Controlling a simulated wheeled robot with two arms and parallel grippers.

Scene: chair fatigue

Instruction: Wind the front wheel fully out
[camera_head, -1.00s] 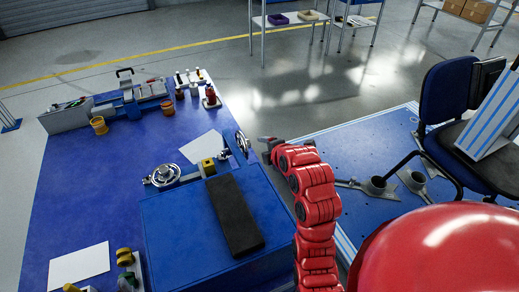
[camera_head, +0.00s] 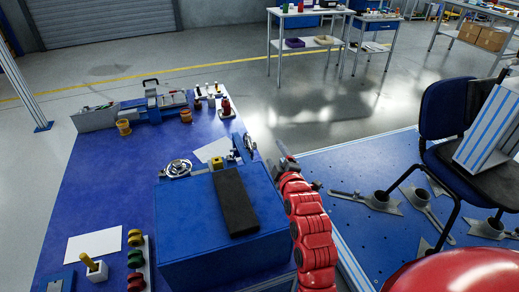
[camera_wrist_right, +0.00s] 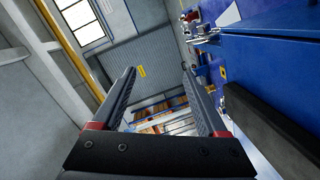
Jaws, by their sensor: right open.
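A blue box-like unit (camera_head: 215,235) stands on the blue workbench, with a long black pad (camera_head: 234,200) on top. A silver handwheel (camera_head: 178,168) sits at the unit's far left. A second handwheel (camera_head: 249,142) shows nearly edge-on at its far right corner. I cannot tell which of the two is the front wheel. My right gripper (camera_head: 281,147) is to the right of the edge-on wheel and apart from it. In the right wrist view the right gripper (camera_wrist_right: 158,75) is open with nothing between its fingers. My left gripper is out of view.
A yellow block (camera_head: 216,163) and a white sheet (camera_head: 212,150) lie near the wheels. A blue platform (camera_head: 370,165) with a chair (camera_head: 447,110) and grey metal fittings is on the right. Shelving tables (camera_head: 305,40) stand at the back. Open floor lies behind the bench.

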